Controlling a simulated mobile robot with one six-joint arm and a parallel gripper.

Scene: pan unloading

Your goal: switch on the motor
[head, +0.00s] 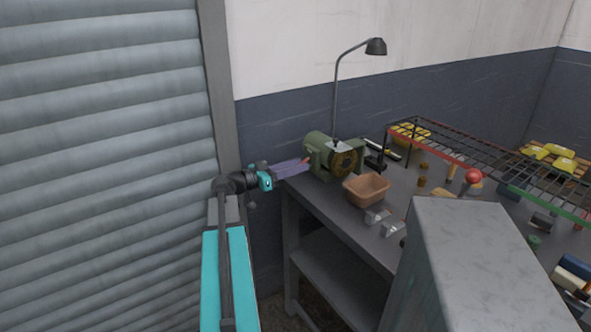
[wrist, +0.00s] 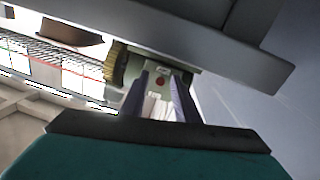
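The motor (head: 322,150) is green with a brass-coloured end and stands at the left end of the workbench. In the wrist view the motor (wrist: 185,60) shows a small red round button (wrist: 160,82) on the face toward me. My gripper (head: 303,165) reaches in from the left, its purple fingers pointing at the motor's near side. In the wrist view my gripper (wrist: 162,85) has its two fingers apart, on either side of the line to the button. I cannot tell whether the fingertips touch the motor.
The workbench (head: 330,208) carries a tan bin (head: 367,189) just right of the motor. A desk lamp (head: 375,47) rises behind. A wire rack (head: 470,150), a red-knobbed item (head: 473,176) and small parts lie further right. A shutter (head: 100,150) stands left. A grey box (head: 465,265) fills the front.

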